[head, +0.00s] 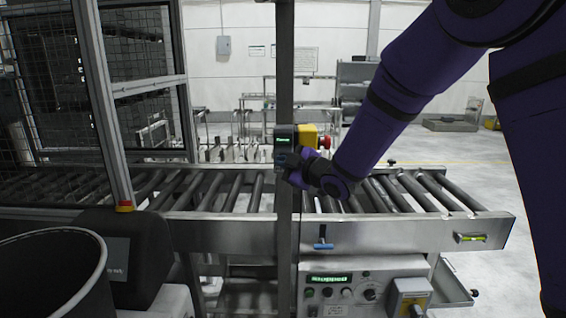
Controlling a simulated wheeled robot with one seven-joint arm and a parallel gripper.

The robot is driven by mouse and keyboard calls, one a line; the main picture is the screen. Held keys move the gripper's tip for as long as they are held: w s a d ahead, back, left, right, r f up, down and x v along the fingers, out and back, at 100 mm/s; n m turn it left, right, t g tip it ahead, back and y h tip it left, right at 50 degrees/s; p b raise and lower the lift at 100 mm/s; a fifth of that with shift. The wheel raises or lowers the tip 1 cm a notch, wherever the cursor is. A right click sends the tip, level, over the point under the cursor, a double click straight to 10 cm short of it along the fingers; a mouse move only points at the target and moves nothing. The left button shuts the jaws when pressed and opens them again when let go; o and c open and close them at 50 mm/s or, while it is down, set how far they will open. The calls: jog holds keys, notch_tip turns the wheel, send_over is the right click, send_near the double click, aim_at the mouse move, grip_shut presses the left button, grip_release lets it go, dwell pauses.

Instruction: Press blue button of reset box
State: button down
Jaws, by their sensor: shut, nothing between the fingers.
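A small dark box with a lit green display (284,139), which looks like the reset box, is fixed to the upright metal post in the middle of the head view. A yellow box (308,135) with a red knob (324,142) is beside it on the right. My gripper (290,164) is shut and empty, at the lower right part of the dark box. Its fingertips overlap the box in the picture; I cannot tell whether they touch it. I cannot make out the blue button clearly; the gripper may cover it.
A roller conveyor (397,233) runs across behind and below the gripper. A control panel (357,286) with knobs is under it, and a blue handle (323,241) hangs on its side rail. A mesh guard frame (108,110) is at left. A dark round bin (62,277) is at lower left.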

jog(key=shift+s, duration=0.9)
jog(key=shift+s+a, duration=0.15)
jog(key=shift+s, duration=2.4)
